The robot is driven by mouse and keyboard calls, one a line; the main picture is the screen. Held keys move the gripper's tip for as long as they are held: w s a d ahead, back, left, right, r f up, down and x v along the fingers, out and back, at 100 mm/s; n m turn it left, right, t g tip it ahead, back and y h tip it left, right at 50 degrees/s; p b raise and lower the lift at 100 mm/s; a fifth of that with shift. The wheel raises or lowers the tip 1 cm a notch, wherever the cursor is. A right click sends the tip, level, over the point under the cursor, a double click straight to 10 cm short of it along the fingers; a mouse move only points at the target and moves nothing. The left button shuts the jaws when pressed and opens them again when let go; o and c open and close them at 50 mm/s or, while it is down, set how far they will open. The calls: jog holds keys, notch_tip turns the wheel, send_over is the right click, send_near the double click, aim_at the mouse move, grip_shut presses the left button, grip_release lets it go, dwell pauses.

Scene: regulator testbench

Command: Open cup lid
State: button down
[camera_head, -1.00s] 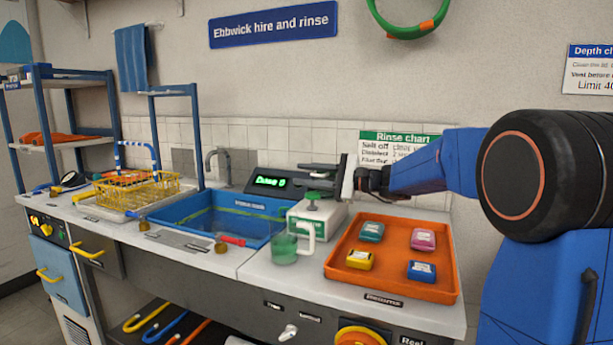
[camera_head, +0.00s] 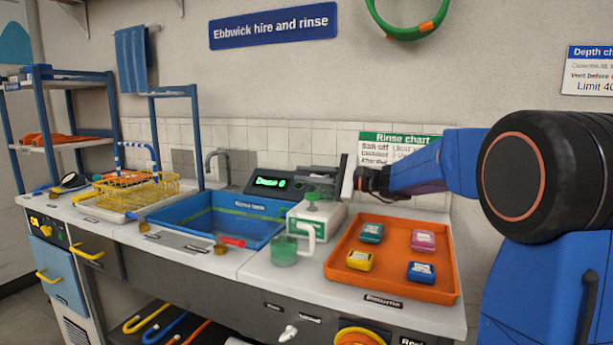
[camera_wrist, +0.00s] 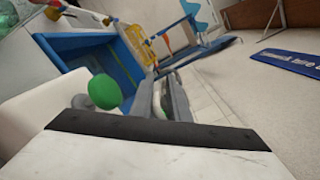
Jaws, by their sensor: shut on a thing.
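A green translucent cup (camera_head: 285,252) with a white handle (camera_head: 306,238) stands on the counter, left of the orange tray. Whether a lid sits on it is too small to tell. A green knob (camera_head: 312,196) on a short grey stem stands over the white box (camera_head: 317,222) behind the cup. The knob also shows in the wrist view (camera_wrist: 104,91), just beside the fingers with a gap visible. My gripper (camera_head: 314,174) is above the white box, close over the knob. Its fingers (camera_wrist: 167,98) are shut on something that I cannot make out.
An orange tray (camera_head: 388,287) with several small coloured blocks lies to the right. A blue sink (camera_head: 205,228) with a tap is to the left, near a yellow wire basket (camera_head: 135,192). A dark display (camera_head: 268,183) stands behind. The front counter strip is mostly clear.

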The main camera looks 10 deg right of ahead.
jog(key=shift+r, duration=0.1)
dwell(0.3)
jog(key=w+d+r+m, duration=0.3)
jog(key=w+r+m, duration=0.2)
jog(key=m, duration=0.3)
jog(key=w+d+r+m+t, duration=0.1)
jog(key=w+d+r+m, duration=0.3)
jog(key=m, duration=0.5)
jog(key=shift+w+d+r, duration=0.15)
jog(key=shift+w+r, duration=0.45)
jog(key=shift+r, duration=0.55)
jog(key=c, duration=1.8)
grip_release()
jog(key=shift+w+f, duration=0.1)
jog(key=shift+f, duration=0.05)
jog(key=v, duration=1.7)
jog(key=shift+d, duration=0.2)
